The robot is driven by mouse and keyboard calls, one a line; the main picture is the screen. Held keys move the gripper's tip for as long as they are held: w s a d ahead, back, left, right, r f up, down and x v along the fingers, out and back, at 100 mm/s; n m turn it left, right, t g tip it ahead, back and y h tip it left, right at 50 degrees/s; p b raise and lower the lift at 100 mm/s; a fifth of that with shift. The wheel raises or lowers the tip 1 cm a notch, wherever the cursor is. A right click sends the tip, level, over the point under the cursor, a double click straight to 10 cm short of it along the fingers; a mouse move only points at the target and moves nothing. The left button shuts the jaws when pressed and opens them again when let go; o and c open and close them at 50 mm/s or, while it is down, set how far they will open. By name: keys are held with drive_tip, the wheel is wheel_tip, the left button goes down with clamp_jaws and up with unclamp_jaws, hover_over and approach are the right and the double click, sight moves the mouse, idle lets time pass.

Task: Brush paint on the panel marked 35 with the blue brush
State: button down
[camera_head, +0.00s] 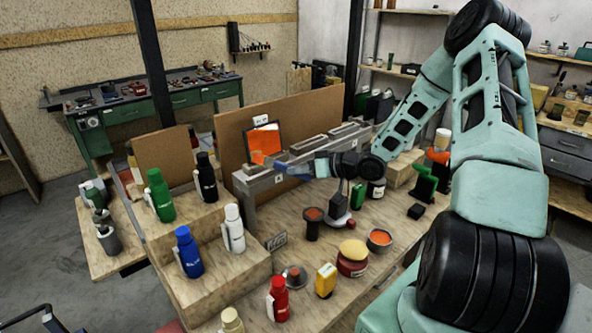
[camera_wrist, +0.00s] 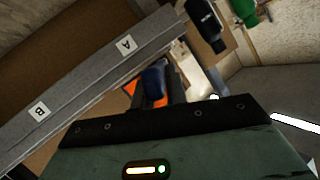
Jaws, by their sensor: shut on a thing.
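My gripper (camera_head: 318,165) is shut on the blue brush (camera_head: 293,169), held out to the left just in front of a panel. The blue brush also shows in the wrist view (camera_wrist: 154,80), partly hiding orange behind it. The panel (camera_head: 264,143) stands upright in a dark frame on a grey rail (camera_head: 262,183), with orange over much of its face. A small white tag (camera_head: 260,120) sits above it; its marking is too small to read. I cannot tell whether the bristles touch the panel.
Several bottles stand on wooden steps at left, including a blue one (camera_head: 189,252) and a green one (camera_head: 160,195). An orange-filled tin (camera_head: 380,238), a red pot with a yellow top (camera_head: 352,257) and a dark cup (camera_head: 313,224) crowd the bench below my arm.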

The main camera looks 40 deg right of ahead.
drive_tip(key=d+p, duration=0.1)
drive_tip(key=d, duration=0.1)
drive_tip(key=shift+d+r+p, duration=0.1)
drive_tip(key=shift+d+p, duration=0.25)
drive_tip(key=shift+p, duration=0.05)
drive_tip(key=shift+a+b, duration=0.5)
drive_tip(key=shift+a, duration=1.5)
drive_tip(key=shift+s+d+r+p, duration=0.1)
drive_tip(key=shift+s+p, duration=0.15)
drive_tip(key=shift+s, duration=0.75)
drive_tip(key=shift+s+a+r+p, duration=0.15)
drive_tip(key=shift+s+p, duration=0.1)
drive_tip(key=shift+s, duration=0.7)
drive_tip(key=shift+s+d+r+p, duration=0.15)
drive_tip(key=shift+s+p, duration=0.1)
drive_tip(key=shift+s, duration=0.85)
